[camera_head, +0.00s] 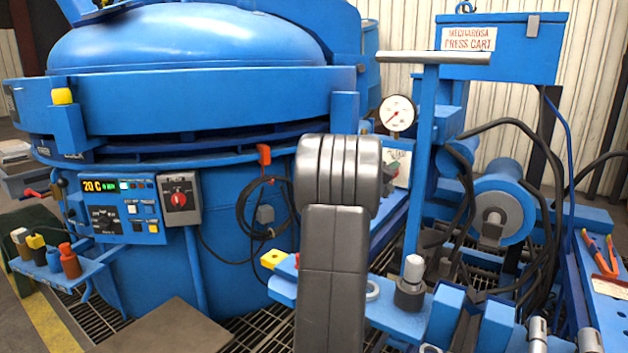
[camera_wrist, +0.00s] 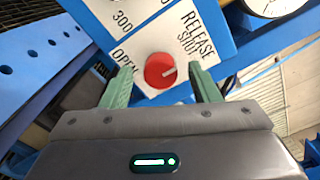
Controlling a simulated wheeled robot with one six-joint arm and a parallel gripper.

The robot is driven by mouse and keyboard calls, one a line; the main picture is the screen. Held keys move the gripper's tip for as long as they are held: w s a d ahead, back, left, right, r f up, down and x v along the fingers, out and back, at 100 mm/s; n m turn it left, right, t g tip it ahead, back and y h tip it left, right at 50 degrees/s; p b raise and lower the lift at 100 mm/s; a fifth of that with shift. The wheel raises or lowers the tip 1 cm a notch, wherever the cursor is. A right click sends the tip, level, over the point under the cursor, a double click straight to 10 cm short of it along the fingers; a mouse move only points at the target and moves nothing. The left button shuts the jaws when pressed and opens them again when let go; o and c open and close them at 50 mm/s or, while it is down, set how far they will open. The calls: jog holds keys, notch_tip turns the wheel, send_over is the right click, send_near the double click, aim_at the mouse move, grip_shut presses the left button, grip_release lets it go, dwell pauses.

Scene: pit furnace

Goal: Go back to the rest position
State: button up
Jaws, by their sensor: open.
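In the wrist view my gripper (camera_wrist: 160,88) is open, with its two green fingers apart. A red knob (camera_wrist: 160,70) on a white label plate (camera_wrist: 195,52) shows between and just beyond the fingertips. The plate reads "RELEASE", "OPEN" and "300". I cannot tell whether the fingers touch the plate. In the head view my grey arm (camera_head: 333,260) rises in the middle of the picture and hides my gripper. Part of the white plate (camera_head: 398,168) shows just right of the arm, below a pressure gauge (camera_head: 397,113).
The blue pit furnace (camera_head: 190,45) with its control panel (camera_head: 122,208) fills the left. The blue press cart (camera_head: 500,50) stands right, with a tall T-handle (camera_head: 424,150), black hoses and a cylinder (camera_head: 500,210). A small shelf with bottles (camera_head: 69,262) sticks out at far left.

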dwell(0.4)
jog(key=p+v, duration=0.2)
jog(key=v, duration=1.2)
jog(key=w+d+n+p, duration=0.8)
jog(key=w+n+p, duration=0.2)
jog(key=n, duration=0.8)
jog(key=shift+w, duration=0.85)
jog(key=shift+f, duration=0.1)
jog(key=shift+a+n, duration=0.1)
jog(key=shift+n, duration=0.2)
